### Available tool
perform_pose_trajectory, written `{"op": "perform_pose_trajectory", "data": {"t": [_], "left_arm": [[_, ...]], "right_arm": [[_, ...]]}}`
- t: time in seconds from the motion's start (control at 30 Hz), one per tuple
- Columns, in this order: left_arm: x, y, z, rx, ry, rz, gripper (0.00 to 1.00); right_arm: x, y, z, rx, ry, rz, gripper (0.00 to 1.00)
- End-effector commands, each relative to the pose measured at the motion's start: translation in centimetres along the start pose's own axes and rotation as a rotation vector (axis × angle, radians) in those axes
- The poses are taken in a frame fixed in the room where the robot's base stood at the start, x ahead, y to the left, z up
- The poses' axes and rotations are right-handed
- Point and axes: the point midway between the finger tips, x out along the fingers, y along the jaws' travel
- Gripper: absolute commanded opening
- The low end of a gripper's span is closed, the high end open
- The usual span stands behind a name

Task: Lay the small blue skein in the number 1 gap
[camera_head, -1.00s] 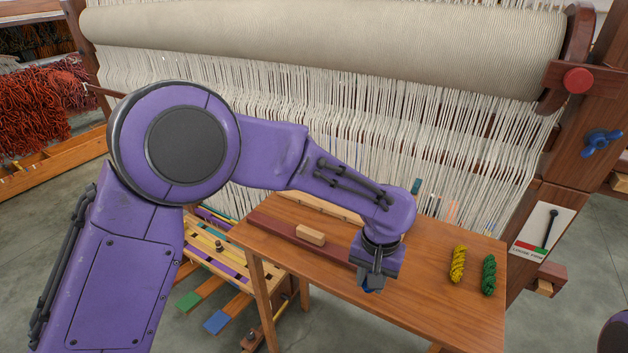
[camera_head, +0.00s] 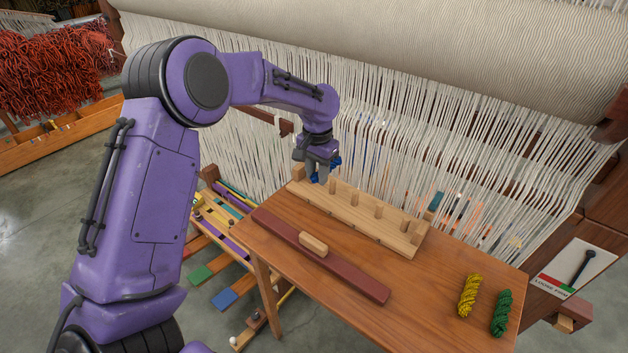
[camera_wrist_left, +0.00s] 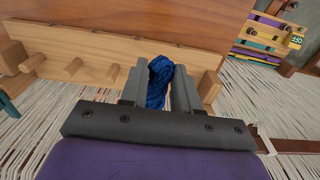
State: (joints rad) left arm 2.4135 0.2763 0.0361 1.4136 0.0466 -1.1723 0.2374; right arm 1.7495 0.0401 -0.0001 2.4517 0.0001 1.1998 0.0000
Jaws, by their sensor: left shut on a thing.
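The small blue skein (camera_head: 336,161) is in my left gripper (camera_head: 318,178), whose two fingers are shut on it. It also shows in the left wrist view (camera_wrist_left: 158,84), upright between the fingers. The pale wooden rack (camera_head: 350,208) with upright pegs stands along the table's loom-side edge. The gripper and skein are at the rack's left end in the head view, near the end post (camera_head: 298,172). The fingers partly hide that part of the rack. I cannot tell whether the skein touches the rack. No gap number is readable. My right gripper is not in view.
A dark red bar (camera_head: 350,273) with a pale block (camera_head: 313,244) lies in front of the rack. A yellow skein (camera_head: 469,296) and a green skein (camera_head: 501,313) lie at the table's right. Loom threads (camera_head: 420,130) hang close behind the rack. The table's middle right is clear.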

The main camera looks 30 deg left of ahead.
Motion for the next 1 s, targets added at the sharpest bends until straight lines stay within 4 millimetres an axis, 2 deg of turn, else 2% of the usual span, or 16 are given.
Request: {"op": "perform_pose_trajectory", "data": {"t": [0.03,0.13,0.43,0.5,0.6,1.0], "left_arm": [[1.3,-0.7,-0.4,-0.002,-0.009,0.002,0.02],[3.2,-1.9,-1.3,0.000,-0.007,0.002,0.02],[6.0,-3.7,-2.5,0.002,-0.006,0.000,0.02],[7.0,-3.6,-2.4,0.004,-0.009,0.002,0.02],[8.4,-3.6,-2.5,0.004,-0.006,0.001,0.02],[9.4,-3.5,-2.5,0.005,-0.004,0.000,0.02]], "right_arm": [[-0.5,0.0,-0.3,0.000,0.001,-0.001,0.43],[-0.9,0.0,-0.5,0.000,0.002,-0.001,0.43],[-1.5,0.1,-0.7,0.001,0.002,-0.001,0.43],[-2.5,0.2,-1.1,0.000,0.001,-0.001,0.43],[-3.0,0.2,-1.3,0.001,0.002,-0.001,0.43],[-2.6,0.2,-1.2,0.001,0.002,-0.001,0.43]]}}
